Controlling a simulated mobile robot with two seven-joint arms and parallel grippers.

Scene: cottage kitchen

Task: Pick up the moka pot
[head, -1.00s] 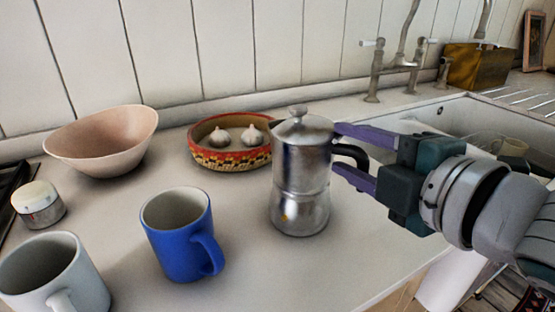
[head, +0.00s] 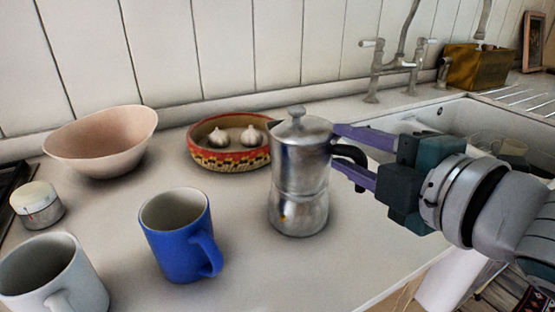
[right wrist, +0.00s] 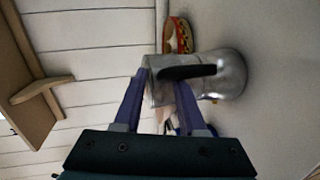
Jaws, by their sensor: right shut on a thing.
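The silver moka pot (head: 300,180) stands upright on the countertop in the head view, with its black handle toward the right. My right gripper (head: 338,150) reaches in from the right, its purple fingers at the pot's upper body and handle, shut on the moka pot. In the right wrist view, the pot (right wrist: 228,75) lies sideways in the picture, its upper part between the two fingers (right wrist: 160,88) and its black handle crossing the near side. The pot's base looks to be on or very near the counter. My left gripper is not in view.
A blue mug (head: 181,236) and a white mug (head: 50,275) stand left of the pot. A patterned bowl (head: 228,160) with garlic is behind it. A pink bowl (head: 102,142) and a small jar (head: 37,205) are farther left. The sink (head: 455,120) is at right.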

